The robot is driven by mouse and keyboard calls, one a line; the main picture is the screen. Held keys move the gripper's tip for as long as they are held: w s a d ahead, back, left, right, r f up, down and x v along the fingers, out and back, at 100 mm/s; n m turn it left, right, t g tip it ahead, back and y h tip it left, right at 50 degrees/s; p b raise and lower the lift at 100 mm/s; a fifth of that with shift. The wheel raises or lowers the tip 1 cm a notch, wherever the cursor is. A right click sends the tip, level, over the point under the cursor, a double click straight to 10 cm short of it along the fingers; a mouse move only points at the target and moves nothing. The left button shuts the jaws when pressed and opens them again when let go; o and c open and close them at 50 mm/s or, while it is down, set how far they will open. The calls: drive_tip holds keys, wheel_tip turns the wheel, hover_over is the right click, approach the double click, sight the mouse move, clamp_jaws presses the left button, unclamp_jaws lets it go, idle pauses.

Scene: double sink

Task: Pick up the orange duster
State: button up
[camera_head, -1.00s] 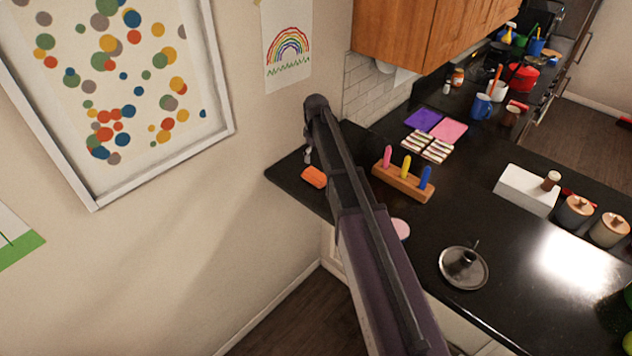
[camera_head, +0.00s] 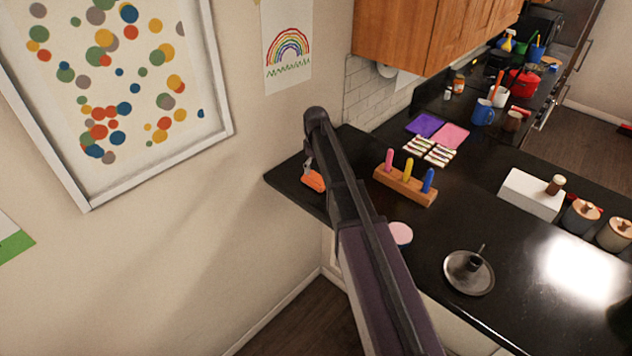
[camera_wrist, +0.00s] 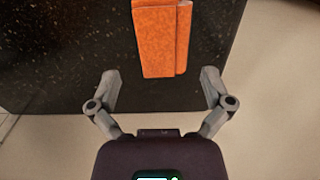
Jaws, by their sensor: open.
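The orange duster (camera_head: 313,181) lies on the black counter near its left corner, partly hidden by my arm in the head view. In the wrist view the duster (camera_wrist: 160,38) is an orange block at the top middle, cut off by the frame's upper edge. My gripper (camera_wrist: 162,88) is open and empty, its two fingers spread wider than the duster. The duster's near end sits just ahead of the fingertips, roughly centred between them. In the head view my gripper (camera_head: 309,165) is mostly hidden by my wrist, close above the duster.
A wooden block with coloured pegs (camera_head: 405,186) stands right of my arm. A pink round item (camera_head: 400,233) and a dark metal dish with a handle (camera_head: 468,272) are nearer the front. The wall (camera_head: 245,190) is close on the left.

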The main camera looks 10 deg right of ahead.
sight(316, 178)
drive_tip(key=shift+f, duration=0.1)
drive_tip(key=shift+f+b, duration=2.5)
drive_tip(key=shift+b, duration=0.1)
drive_tip(key=c, duration=0.8)
